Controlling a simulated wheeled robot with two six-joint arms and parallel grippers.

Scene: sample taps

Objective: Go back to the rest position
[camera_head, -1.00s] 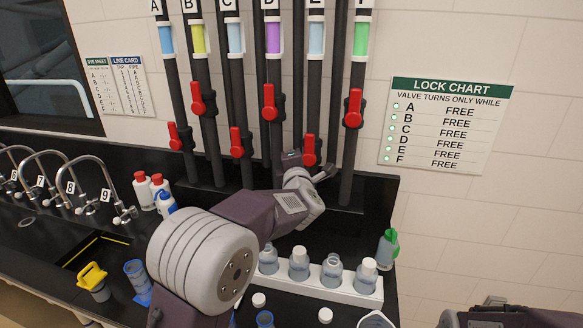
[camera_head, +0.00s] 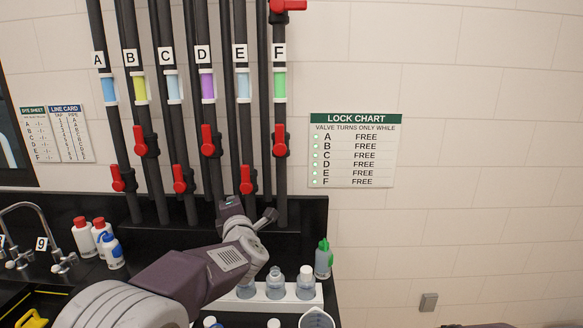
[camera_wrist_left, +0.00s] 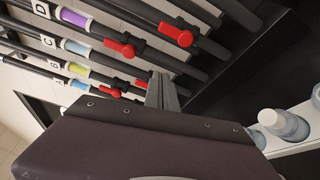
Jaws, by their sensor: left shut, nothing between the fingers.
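My left arm comes in from the lower left in the head view. Its wrist is in front of the lower pipes, just below the red valve handle of pipe E (camera_head: 245,180). The left gripper's fingers (camera_wrist_left: 160,92) show shut and empty in the left wrist view, apart from the red handles. The handles of pipe A (camera_head: 117,178), pipe B (camera_head: 139,140), pipe C (camera_head: 179,178), pipe D (camera_head: 207,140) and pipe F (camera_head: 280,139) stand roughly upright along their pipes. My right gripper is not in view.
The lock chart (camera_head: 352,150) reads FREE for every pipe. Below the arm, a white rack (camera_head: 262,304) holds several bottles. A green-topped bottle (camera_head: 323,260) stands to its right. Red-capped bottles (camera_head: 83,238) and taps (camera_head: 60,262) are at left.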

